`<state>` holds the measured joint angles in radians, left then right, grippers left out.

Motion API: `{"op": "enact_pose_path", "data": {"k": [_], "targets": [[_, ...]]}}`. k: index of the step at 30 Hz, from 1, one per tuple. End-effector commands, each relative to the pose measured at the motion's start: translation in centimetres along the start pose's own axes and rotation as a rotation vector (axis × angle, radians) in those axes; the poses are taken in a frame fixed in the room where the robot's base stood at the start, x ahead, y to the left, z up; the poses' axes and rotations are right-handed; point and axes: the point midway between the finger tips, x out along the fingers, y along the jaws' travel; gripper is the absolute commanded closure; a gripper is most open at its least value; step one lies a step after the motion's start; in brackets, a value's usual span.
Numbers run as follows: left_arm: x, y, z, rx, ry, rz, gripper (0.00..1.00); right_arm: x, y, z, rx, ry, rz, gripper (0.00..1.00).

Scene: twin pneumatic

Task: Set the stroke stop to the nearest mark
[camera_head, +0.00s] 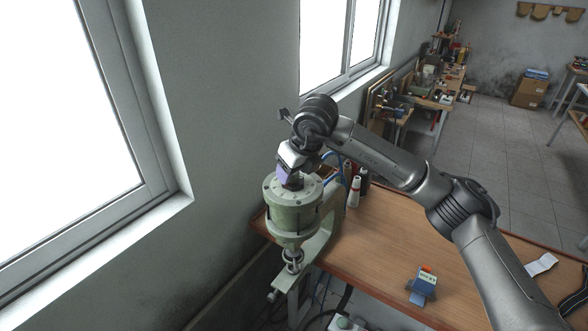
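A pale green pneumatic press (293,213) stands at the left edge of the wooden bench, its round cylinder upright with a ring of bolts on the top cap. My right arm comes in from the right and reaches over it. My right gripper (291,178) points down at the centre of the top cap, where a small dark part shows between or just below the fingers. The stroke stop and its marks are too small and too covered by the gripper to make out. I cannot tell whether the fingers are shut on it. My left gripper is not in view.
The wooden bench (385,250) is mostly clear under my arm. Bottles or thread cones (354,190) stand just right of the press, near a blue hose. The wall and window (75,110) are close on the left.

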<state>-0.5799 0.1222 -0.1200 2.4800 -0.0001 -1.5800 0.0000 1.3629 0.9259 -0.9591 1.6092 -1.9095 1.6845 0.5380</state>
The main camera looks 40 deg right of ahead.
Motion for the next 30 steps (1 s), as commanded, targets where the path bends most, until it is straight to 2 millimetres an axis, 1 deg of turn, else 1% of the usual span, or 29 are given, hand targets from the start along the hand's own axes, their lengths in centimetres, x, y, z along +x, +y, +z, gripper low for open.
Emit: {"op": "enact_pose_path", "data": {"k": [7,11,14,24,30], "targets": [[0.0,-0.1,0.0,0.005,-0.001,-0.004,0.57,-0.1,0.0,0.0,0.0,-0.001,0.0,0.44],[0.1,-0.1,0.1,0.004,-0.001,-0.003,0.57,-1.1,0.0,0.0,0.0,-0.002,0.001,0.44],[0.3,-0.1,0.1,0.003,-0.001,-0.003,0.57,-2.7,0.0,0.0,-0.001,-0.005,0.0,0.44],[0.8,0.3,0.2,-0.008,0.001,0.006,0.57,-9.4,0.0,0.1,0.0,-0.004,0.0,0.44],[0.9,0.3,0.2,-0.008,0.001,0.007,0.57,-12.2,0.0,0.0,0.0,-0.002,0.001,0.44]]}}
